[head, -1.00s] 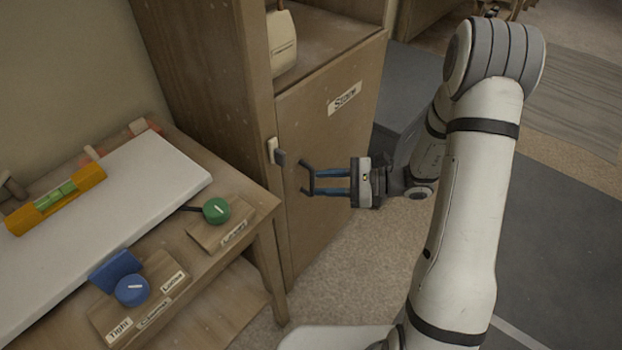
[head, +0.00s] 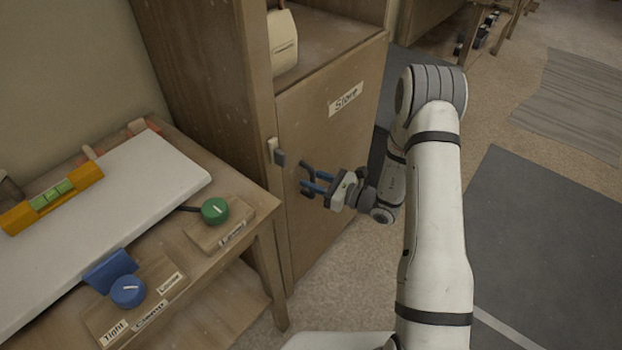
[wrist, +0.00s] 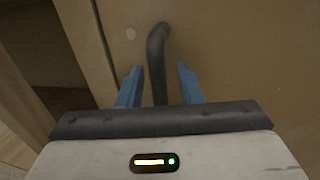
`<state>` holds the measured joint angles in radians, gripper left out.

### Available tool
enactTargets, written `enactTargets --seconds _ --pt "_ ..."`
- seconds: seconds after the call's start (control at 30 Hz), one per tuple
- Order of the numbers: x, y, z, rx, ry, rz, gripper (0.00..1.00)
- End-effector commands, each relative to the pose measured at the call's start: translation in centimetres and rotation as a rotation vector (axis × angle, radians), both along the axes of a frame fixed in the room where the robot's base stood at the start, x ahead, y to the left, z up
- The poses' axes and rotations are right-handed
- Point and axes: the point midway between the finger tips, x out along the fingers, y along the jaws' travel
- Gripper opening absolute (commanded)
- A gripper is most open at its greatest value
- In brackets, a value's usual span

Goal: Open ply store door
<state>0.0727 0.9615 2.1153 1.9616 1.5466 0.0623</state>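The ply store door (head: 335,140) is the brown cabinet door with a "Store" label; it looks shut. A dark curved pull handle (head: 307,170) is on its left part. In the wrist view the handle (wrist: 157,50) stands between my two blue fingers, with a gap visible on each side. My gripper (head: 318,181) is open at the handle, in front of the door; in the wrist view it shows (wrist: 160,88) with fingers apart. A small grey and white latch (head: 276,152) sits at the door's left edge, left of the handle.
A bench (head: 262,205) stands left of the door, with a white board (head: 120,195), a yellow level (head: 50,200), a green knob (head: 215,210) and a blue knob (head: 128,290). An open shelf (head: 330,45) is above the door.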

Motion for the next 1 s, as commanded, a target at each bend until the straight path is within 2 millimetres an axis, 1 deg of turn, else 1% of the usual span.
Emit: enactTargets --seconds 0.1,0.3,0.7,1.0 --pt "0.17 0.33 -0.01 0.0 0.0 0.0 0.33" --pt "0.17 0.3 -0.01 0.0 0.0 -0.001 0.33" --pt "0.21 0.23 0.01 0.0 -0.001 -0.002 0.0" --pt "0.26 0.17 0.03 0.0 -0.001 -0.004 0.0"
